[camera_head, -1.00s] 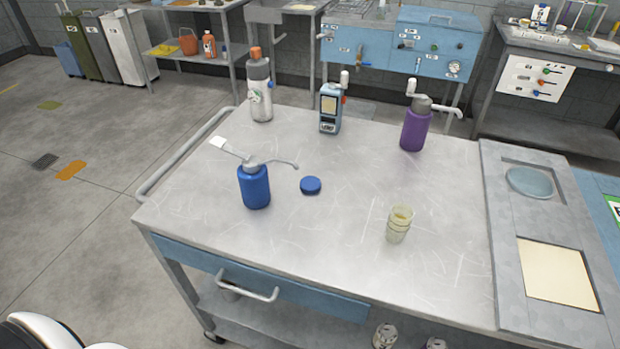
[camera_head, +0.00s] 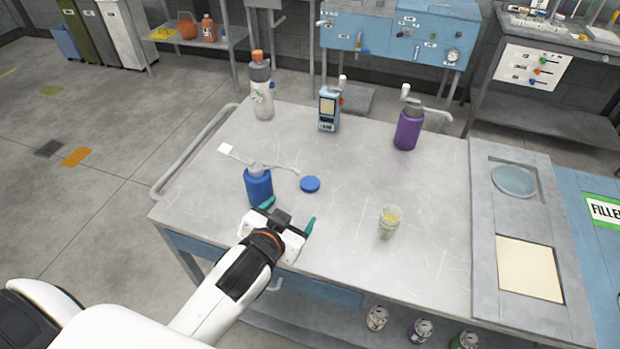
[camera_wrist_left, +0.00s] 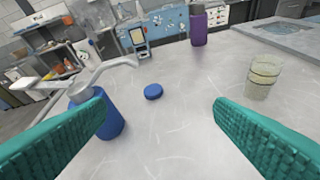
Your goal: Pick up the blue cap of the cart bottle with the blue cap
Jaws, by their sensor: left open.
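The blue cap (camera_head: 310,184) lies flat on the cart top, to the right of the blue pump bottle (camera_head: 258,187). In the left wrist view the cap (camera_wrist_left: 153,91) lies ahead, between the two fingers and beyond their tips. The blue bottle (camera_wrist_left: 109,124) stands partly behind the left finger there. My left gripper (camera_head: 289,215) is open and empty, with teal fingers, over the front part of the cart and nearer than the cap. A white bottle with an orange cap (camera_head: 261,93) stands at the back left. My right gripper is not in view.
A purple pump bottle (camera_head: 408,128) and a blue handheld device (camera_head: 329,108) stand toward the back of the cart (camera_head: 350,250). A glass of yellowish liquid (camera_head: 389,222) stands right of my gripper. The bottle's spout reaches toward the cap. The middle of the top is clear.

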